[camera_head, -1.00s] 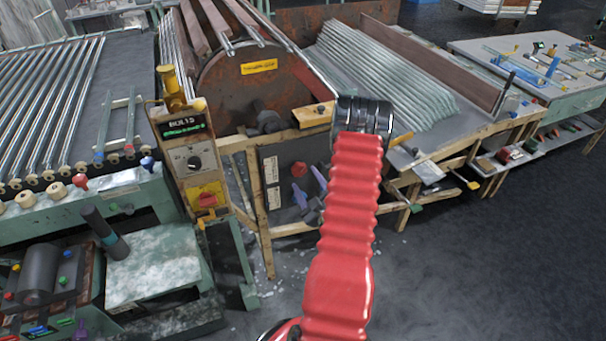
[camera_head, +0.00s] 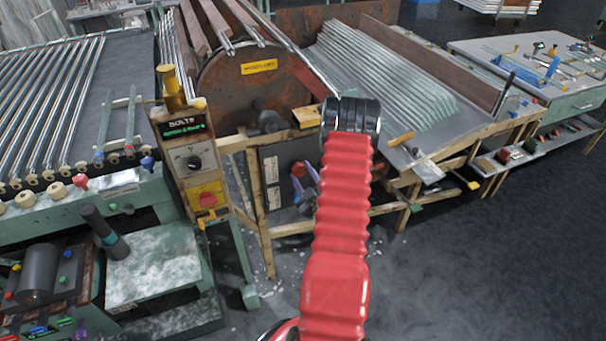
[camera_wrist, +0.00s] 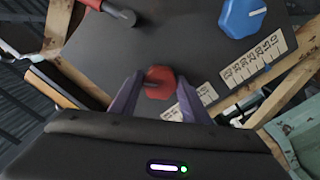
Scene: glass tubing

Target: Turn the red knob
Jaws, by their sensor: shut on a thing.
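A red knob (camera_head: 298,168) sits on a dark panel (camera_head: 272,165) in a wooden frame below the rusty drum. In the wrist view, the red knob (camera_wrist: 159,83) lies between the two purple fingers of my gripper (camera_wrist: 160,85). My gripper is shut on this knob, with one finger on each side. In the head view, my gripper (camera_head: 303,177) reaches the panel from the right, and my red arm hides part of the panel. Another red knob (camera_head: 207,199) is on the yellow plate of the control box to the left, away from my gripper.
A blue knob (camera_wrist: 242,17) and a red-tipped dark handle (camera_wrist: 110,10) stick out from the panel close to my gripper. Wooden beams (camera_head: 256,215) frame the panel. A bench with glass tubes (camera_head: 385,75) stands right of it. The floor in front is open.

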